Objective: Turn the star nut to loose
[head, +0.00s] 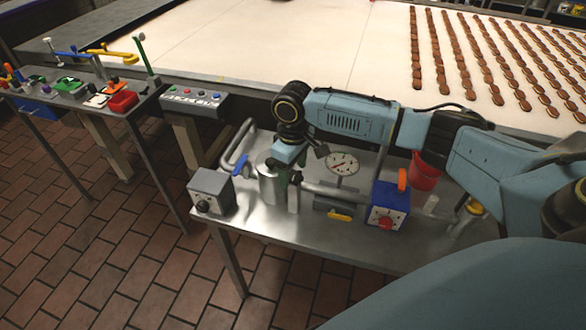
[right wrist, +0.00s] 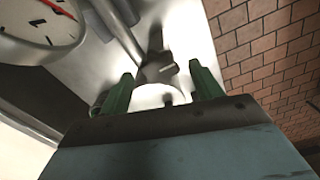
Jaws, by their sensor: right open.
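My right gripper (head: 284,172) points down over the metal table, close to a silver cylinder (head: 268,188) and a pipe. In the right wrist view, its two green fingers (right wrist: 160,74) stand apart. A grey metal fitting (right wrist: 157,73) with a small pale tab shows between and beyond the fingers; I cannot tell whether they touch it. I cannot make out the star nut for certain; the arm and gripper hide part of this area. My left gripper is not in view.
A round dial gauge (head: 342,163) stands just right of the gripper. A blue box with a red knob (head: 386,222) and a red cup (head: 425,172) are further right. A grey box with a black knob (head: 210,192) stands left. A conveyor with biscuits (head: 330,40) runs behind.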

